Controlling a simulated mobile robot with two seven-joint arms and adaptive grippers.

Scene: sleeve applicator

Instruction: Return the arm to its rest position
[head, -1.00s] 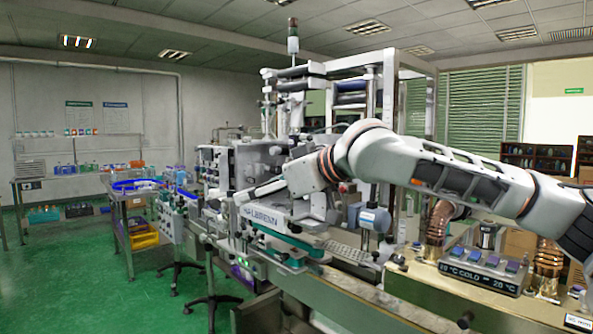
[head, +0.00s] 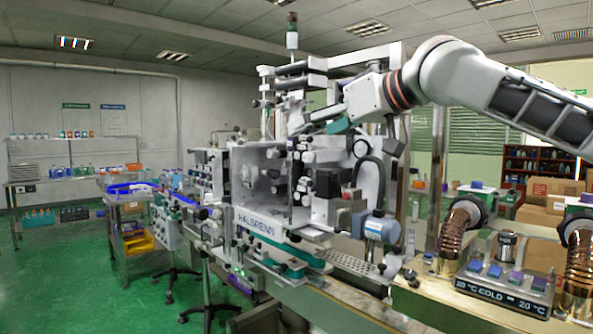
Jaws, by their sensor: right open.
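My right arm (head: 470,80) comes in from the upper right in the head view, raised across the upper right of the picture. Its gripper (head: 315,124) points left and slightly down, with its fingers seen edge-on against the sleeve applicator (head: 258,226). The gripper is open, and I see nothing held in it. In the picture it overlaps the upper part of the machine; I cannot tell how far it is from it. My left gripper is not in view.
A conveyor rail (head: 352,303) runs along the machine's front. At right stand a temperature display block (head: 497,290) and copper-coloured ribbed columns (head: 453,240). Cardboard boxes (head: 553,195) are behind. A side table with a blue-edged tray (head: 130,187) is at left. Green floor lies open at lower left.

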